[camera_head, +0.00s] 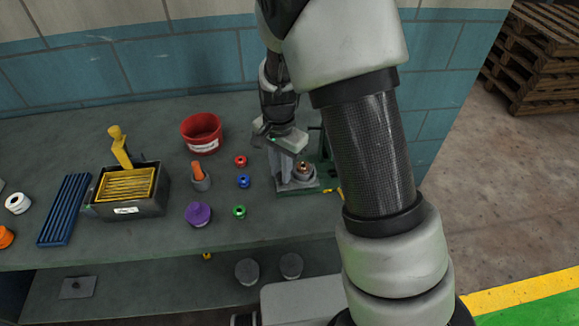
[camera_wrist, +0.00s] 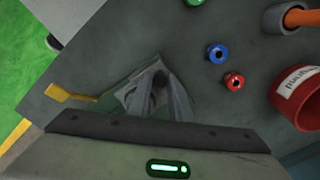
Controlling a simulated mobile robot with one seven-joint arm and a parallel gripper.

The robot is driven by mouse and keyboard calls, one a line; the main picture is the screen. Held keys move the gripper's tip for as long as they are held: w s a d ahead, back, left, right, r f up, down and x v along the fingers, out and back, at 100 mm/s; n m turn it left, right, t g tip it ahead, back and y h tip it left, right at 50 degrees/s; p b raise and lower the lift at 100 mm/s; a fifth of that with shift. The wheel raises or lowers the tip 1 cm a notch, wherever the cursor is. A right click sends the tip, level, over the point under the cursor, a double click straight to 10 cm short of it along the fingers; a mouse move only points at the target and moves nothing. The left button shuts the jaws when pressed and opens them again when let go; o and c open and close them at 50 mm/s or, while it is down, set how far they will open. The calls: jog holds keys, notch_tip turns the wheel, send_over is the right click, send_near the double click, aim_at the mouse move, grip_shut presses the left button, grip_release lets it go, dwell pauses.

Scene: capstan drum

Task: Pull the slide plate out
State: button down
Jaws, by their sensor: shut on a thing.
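A small fixture with a green base (camera_head: 298,189) stands near the front right of the bench, with a copper-tipped round part (camera_head: 303,168) on it. The base also shows in the wrist view (camera_wrist: 118,100). A yellow tab (camera_wrist: 68,93) sticks out from its side on a thin strip; I cannot tell whether this belongs to the slide plate. My gripper (camera_wrist: 161,84) points down over the fixture, its grey fingers shut on a small dark part between them. The gripper body hides much of the fixture, and I cannot make out the slide plate clearly.
Red (camera_head: 240,161), blue (camera_head: 244,181) and green (camera_head: 239,211) rings lie left of the fixture. A tiled wall stands behind.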

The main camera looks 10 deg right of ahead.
jog(key=shift+a, duration=0.25)
jog(key=c, duration=1.6)
grip_release()
jog(key=shift+a, duration=0.1)
jog(key=shift+r, duration=0.1)
jog(key=shift+w+r, duration=0.1)
jog(key=shift+r, duration=0.2)
notch_tip(320, 180, up, 17)
jog(key=shift+f+p, duration=0.1)
jog(key=shift+p, duration=0.55)
